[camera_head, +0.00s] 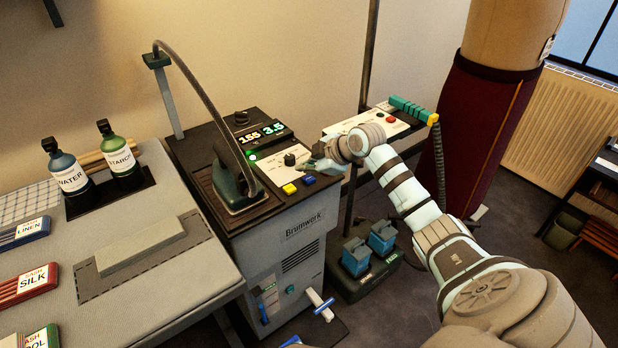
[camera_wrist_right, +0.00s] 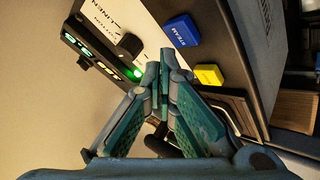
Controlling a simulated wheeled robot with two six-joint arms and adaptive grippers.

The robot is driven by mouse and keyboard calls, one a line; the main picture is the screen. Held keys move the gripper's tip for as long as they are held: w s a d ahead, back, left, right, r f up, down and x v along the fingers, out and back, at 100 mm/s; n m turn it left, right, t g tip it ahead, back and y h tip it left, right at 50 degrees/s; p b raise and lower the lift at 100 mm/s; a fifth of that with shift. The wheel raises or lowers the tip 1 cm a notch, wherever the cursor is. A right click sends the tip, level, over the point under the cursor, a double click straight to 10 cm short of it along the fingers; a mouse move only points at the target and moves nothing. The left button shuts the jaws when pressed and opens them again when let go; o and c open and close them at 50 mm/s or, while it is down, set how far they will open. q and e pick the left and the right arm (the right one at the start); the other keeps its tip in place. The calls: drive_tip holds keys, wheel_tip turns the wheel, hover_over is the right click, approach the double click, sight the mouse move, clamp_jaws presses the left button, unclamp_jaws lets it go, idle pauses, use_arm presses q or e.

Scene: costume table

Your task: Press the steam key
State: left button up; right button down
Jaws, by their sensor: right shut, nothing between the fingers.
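The steam key is a blue key marked STEAM (camera_wrist_right: 182,30). It also shows in the head view as the blue key (camera_head: 308,180) on the front edge of the ironing station's panel. A yellow key (camera_wrist_right: 208,74) sits beside it. My right gripper (camera_wrist_right: 163,64) is shut and empty, with its fingertips over the panel close to the blue key. In the head view the right gripper (camera_head: 314,163) is just behind and above the blue key. I see no contact with the key. My left gripper is not in view.
A dark knob (camera_head: 289,159), a lit display (camera_head: 262,133) and an iron (camera_head: 235,182) are on the station (camera_head: 300,228). A white control box (camera_head: 362,126) with red and yellow buttons stands behind my right arm. Two bottles (camera_head: 122,160) stand on the left table.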

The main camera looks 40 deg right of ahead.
sight(307, 180)
drive_tip(key=shift+f, duration=0.1)
idle(0.4)
drive_tip(key=shift+f, duration=0.35)
drive_tip(key=shift+f, duration=0.5)
idle(0.5)
drive_tip(key=shift+r+p, duration=0.9)
drive_tip(key=shift+r, duration=0.05)
drive_tip(key=shift+r, duration=0.1)
wheel_tip(307, 180, up, 6)
drive_tip(key=p, duration=0.6)
